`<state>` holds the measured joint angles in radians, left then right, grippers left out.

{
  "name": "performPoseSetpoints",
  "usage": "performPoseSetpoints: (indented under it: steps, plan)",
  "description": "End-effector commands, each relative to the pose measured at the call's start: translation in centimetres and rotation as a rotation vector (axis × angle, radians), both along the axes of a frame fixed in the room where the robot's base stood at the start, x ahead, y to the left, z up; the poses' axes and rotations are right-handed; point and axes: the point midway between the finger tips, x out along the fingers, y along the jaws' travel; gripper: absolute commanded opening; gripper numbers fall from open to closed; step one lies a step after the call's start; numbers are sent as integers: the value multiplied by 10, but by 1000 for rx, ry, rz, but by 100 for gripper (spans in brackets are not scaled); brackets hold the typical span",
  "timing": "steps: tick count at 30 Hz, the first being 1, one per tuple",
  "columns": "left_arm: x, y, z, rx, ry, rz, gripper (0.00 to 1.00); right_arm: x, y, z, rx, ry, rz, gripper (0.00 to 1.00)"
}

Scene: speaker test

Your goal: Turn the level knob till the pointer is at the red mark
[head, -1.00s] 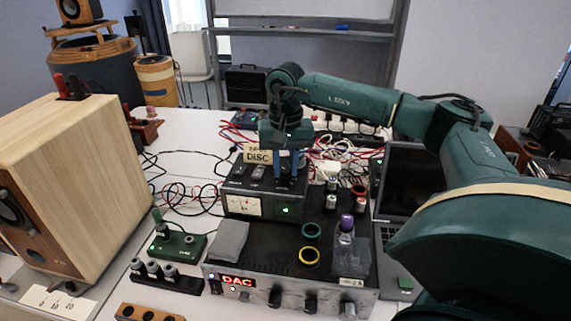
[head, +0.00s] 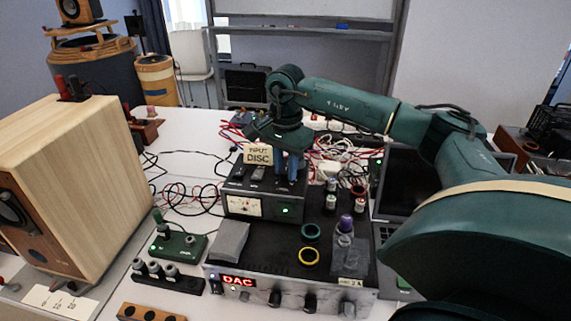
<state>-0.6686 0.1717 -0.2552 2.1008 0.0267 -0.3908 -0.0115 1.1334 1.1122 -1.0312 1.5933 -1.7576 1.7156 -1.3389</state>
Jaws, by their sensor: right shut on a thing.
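A small black box (head: 266,209) with a cream meter (head: 243,207) and a lit green lamp stands on the larger amplifier unit. The meter's pointer and any red mark are too small to read. My right gripper (head: 289,170) points down at the right part of the box's top. Its blue fingers are shut on what appears to be the level knob, which the fingers hide. My left gripper is out of view.
An "INPUT DISC" sign (head: 258,154) stands close beside my right gripper. The amplifier (head: 290,290) bears green and yellow rings, a purple-capped bottle (head: 345,228) and small parts. A wooden speaker (head: 75,185) stands left; a laptop (head: 400,180) and cables lie behind and right.

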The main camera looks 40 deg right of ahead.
Motion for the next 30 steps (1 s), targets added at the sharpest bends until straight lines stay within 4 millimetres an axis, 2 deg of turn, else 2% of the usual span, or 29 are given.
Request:
performPoseSetpoints:
  steps: [18, 30]
  plan:
    - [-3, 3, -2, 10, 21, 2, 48, 0, -1, 1, -2, -2, -581, 2]
    - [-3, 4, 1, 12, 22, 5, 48, 0, -1, 1, -1, -2, -844, 2]
